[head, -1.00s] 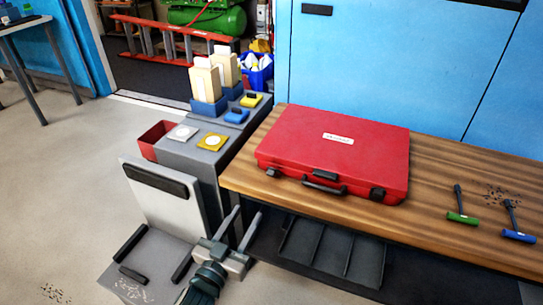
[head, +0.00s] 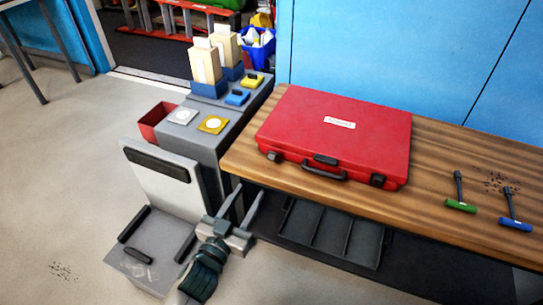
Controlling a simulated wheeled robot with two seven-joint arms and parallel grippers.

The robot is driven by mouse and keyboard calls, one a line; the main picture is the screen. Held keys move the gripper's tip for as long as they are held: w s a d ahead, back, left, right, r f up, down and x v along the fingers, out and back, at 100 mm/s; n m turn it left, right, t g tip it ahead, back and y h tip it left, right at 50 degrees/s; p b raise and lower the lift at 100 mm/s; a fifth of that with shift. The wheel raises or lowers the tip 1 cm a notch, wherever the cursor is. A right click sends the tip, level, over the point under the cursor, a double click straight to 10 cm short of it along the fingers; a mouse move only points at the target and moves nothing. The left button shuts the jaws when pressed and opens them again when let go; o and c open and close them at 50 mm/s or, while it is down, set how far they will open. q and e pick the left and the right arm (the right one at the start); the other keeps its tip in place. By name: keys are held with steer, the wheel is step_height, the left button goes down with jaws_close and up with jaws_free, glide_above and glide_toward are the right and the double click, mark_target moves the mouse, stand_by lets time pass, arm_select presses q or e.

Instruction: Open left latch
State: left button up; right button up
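A closed red case (head: 335,132) lies flat on the wooden bench with its front towards me. Its black left latch (head: 275,156) is at the left of the front edge. A right latch (head: 377,180) and a handle (head: 324,173) are also on that front side. My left gripper (head: 238,203) is below and left of the case, beside the bench's front left corner. Its two grey fingers are spread apart with nothing between them, and it does not touch the case. My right gripper is out of the picture.
The wooden bench (head: 432,189) holds a green-handled brush (head: 460,203) and a blue-handled brush (head: 514,224) at the right, near dark debris. A grey cabinet (head: 205,137) with blocks and pads stands left of the bench. A dark tray (head: 331,232) lies below the bench.

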mark_target(271, 158)
arm_select(q)
steer(key=x, duration=1.6)
steer(key=shift+w+b, duration=0.3)
steer(key=shift+b, duration=0.1)
steer(key=shift+f, duration=0.15)
steer(key=c, duration=0.7)
